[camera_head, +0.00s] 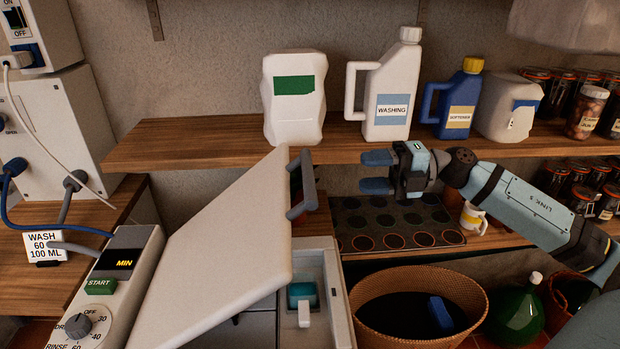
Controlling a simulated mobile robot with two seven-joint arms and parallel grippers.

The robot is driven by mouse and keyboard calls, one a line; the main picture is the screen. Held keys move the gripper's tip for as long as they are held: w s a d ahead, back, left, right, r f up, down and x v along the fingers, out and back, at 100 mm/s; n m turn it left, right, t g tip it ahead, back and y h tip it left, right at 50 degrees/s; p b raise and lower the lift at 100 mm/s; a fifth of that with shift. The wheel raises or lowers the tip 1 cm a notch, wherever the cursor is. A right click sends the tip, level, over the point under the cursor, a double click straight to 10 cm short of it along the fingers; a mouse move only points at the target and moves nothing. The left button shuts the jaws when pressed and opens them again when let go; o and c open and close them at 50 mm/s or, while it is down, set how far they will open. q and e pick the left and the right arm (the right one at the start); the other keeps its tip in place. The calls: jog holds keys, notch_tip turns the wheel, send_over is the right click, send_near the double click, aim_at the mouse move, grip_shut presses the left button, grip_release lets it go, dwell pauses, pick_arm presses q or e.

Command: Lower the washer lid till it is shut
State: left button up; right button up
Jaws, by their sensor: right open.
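The washer lid (222,250) is a pale, flat panel standing partly raised and tilted over the washer (338,310). A grey bar handle (307,184) is fixed along its upper right edge. My right gripper (368,172) is open and empty, with its fingers pointing left toward the handle. A gap shows between the fingertips and the handle. The lid hides most of the washer's opening. A small compartment with a teal part (302,293) shows at the right. My left gripper is not in view.
A wooden shelf (200,146) behind holds a washing jug (388,95), a softener jug (460,100) and other containers. A dark mat with rings (395,222) lies beneath my right gripper. A wicker basket (375,325) stands right of the washer. The control panel (118,285) is at left.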

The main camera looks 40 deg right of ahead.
aim_at(309, 177)
jog(key=p+x, duration=0.2)
jog(key=x, duration=0.9)
jog(key=shift+w+a, duration=0.1)
jog(key=shift+a, duration=0.05)
jog(key=shift+c, duration=0.4)
grip_shut()
